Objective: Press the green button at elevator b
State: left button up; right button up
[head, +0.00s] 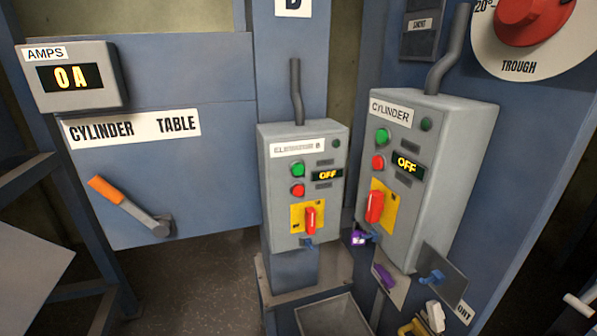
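The elevator B control box (302,185) is a grey box in the middle of the head view, with a label that looks like "ELEVATOR B". Its green button (298,169) is on the upper left of its face, above a red button (298,190). To the right of the buttons, a small display (327,175) reads OFF. A red switch handle (310,220) stands upright on a yellow plate below. Nothing covers the green button. Neither of my grippers is in view.
A larger CYLINDER box (438,175) stands close on the right, with its own green button (382,136) and OFF display. Purple padlocks (358,238) hang near it. An orange lever (106,190) is on the left panel. A grey tray (335,315) lies below.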

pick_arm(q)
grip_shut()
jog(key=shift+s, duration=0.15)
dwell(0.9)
